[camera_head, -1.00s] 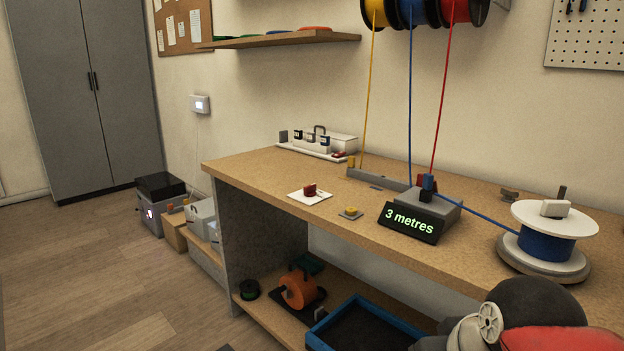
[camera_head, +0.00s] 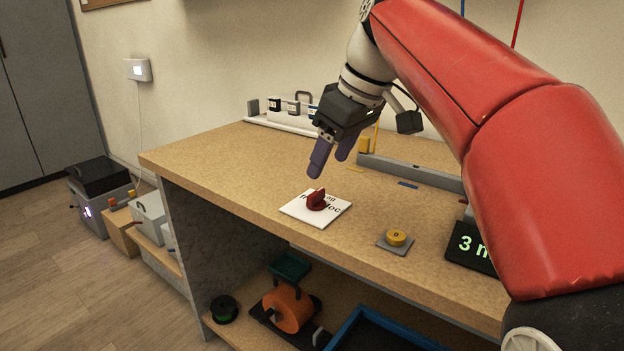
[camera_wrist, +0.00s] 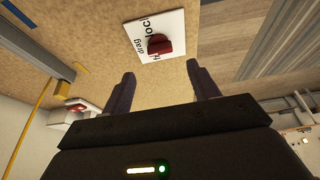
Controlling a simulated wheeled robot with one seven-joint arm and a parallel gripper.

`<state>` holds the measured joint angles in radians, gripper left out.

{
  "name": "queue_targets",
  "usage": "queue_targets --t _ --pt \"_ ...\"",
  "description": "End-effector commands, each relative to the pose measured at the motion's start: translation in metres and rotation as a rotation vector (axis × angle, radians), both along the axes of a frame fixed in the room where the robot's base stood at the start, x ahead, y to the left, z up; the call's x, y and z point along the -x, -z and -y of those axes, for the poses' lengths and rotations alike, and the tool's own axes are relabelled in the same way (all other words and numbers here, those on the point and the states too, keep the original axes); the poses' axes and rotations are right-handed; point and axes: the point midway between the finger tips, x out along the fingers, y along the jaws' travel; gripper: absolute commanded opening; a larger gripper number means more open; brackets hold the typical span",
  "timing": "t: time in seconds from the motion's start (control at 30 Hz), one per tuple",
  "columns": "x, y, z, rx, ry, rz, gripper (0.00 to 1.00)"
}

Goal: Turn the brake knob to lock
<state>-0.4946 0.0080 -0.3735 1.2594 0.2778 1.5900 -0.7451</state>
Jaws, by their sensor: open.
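The brake knob (camera_head: 317,200) is a red knob with a raised grip, standing on a white labelled plate (camera_head: 298,212) near the bench's front left edge. The plate's print is partly covered by the knob; "drag" and "loc" show in the wrist view. My gripper (camera_head: 331,167) is above and just behind the knob, pointing down, with nothing between its dark fingers. In the wrist view the fingers (camera_wrist: 163,86) stand wide apart, and the knob (camera_wrist: 160,45) shows beyond their tips, roughly between them. The fingers do not touch it.
A yellow button (camera_head: 396,238) on a grey base sits right of the plate. A grey rail (camera_head: 410,173) lies behind, and the black display (camera_head: 470,247) is partly hidden by my arm. A white rack (camera_head: 285,124) stands at the back left. Bare bench surrounds the plate.

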Motion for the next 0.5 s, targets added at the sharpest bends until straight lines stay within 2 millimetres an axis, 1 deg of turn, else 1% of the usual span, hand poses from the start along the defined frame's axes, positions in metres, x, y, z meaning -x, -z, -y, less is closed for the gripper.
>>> queue_targets --t 0.03,0.1,0.3,0.4,0.5 --pt "-0.001 0.009 -0.002 0.0 -0.001 -0.003 0.6" --pt "-0.004 0.021 -0.006 0.0 -0.001 -0.003 0.6" --pt "-0.011 0.049 -0.015 -0.001 0.0 -0.002 0.6" --pt "-0.014 0.058 -0.018 0.0 0.002 -0.001 0.6" --pt "-0.015 0.063 -0.02 0.0 0.002 -0.001 0.6"
